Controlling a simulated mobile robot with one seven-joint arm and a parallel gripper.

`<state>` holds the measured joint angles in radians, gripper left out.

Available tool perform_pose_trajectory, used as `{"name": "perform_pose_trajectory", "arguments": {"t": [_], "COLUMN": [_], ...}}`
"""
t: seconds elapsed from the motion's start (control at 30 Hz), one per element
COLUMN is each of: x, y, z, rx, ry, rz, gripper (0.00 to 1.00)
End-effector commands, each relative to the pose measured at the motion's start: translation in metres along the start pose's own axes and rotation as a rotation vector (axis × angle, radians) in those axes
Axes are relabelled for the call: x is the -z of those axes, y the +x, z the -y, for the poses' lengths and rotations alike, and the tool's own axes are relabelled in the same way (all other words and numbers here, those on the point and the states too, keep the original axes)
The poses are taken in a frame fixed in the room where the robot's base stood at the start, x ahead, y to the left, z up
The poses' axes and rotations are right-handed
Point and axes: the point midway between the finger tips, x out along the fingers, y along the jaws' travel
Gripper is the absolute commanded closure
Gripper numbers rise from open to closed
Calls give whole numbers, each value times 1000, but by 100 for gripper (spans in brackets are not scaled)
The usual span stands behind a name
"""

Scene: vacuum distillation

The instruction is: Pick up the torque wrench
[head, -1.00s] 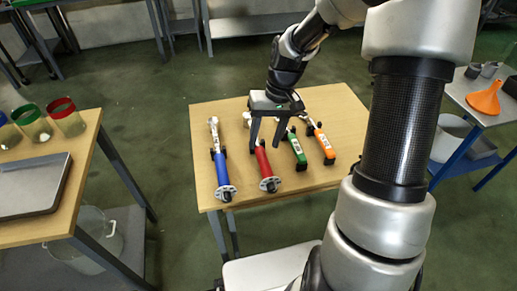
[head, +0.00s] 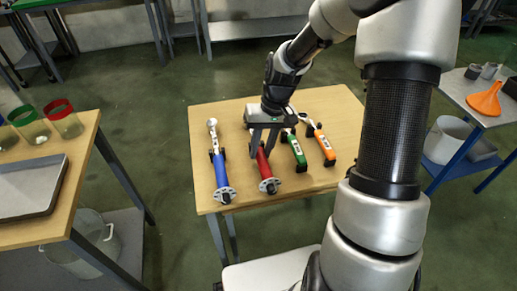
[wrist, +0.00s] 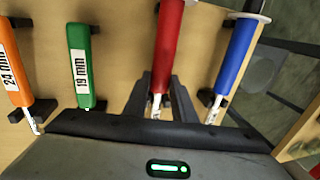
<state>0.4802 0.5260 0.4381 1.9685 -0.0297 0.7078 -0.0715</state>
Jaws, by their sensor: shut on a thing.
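My gripper (head: 261,150) is shut on the red wrench (head: 265,170), one finger on each side of it. In the wrist view the red wrench (wrist: 169,45) runs between the fingers, and its lower metal part is partly hidden by the gripper body. The blue wrench (head: 221,172) lies to its left in the head view. The green wrench (head: 296,150), marked 19 mm in the wrist view, and the orange wrench (head: 325,146), marked 24 mm, lie to its right. All lie on the small wooden table (head: 340,105), with dark holders under them.
A side bench (head: 80,150) at the left carries jars with coloured rims (head: 65,122) and a flat grey device (head: 30,185). A cart at the right holds an orange funnel (head: 486,100). The front of the wooden table is clear.

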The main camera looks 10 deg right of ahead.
Motion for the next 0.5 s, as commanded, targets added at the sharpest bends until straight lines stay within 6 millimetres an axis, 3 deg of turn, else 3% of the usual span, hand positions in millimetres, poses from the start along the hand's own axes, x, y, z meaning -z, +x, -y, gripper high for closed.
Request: {"name": "perform_pose_trajectory", "arguments": {"t": [0.23, 0.5], "x": [2, 2], "y": [-15, -63], "z": [3, 12], "rx": [-1, -1], "ry": [0, 0], "rz": [-6, -7], "gripper": [100, 100]}}
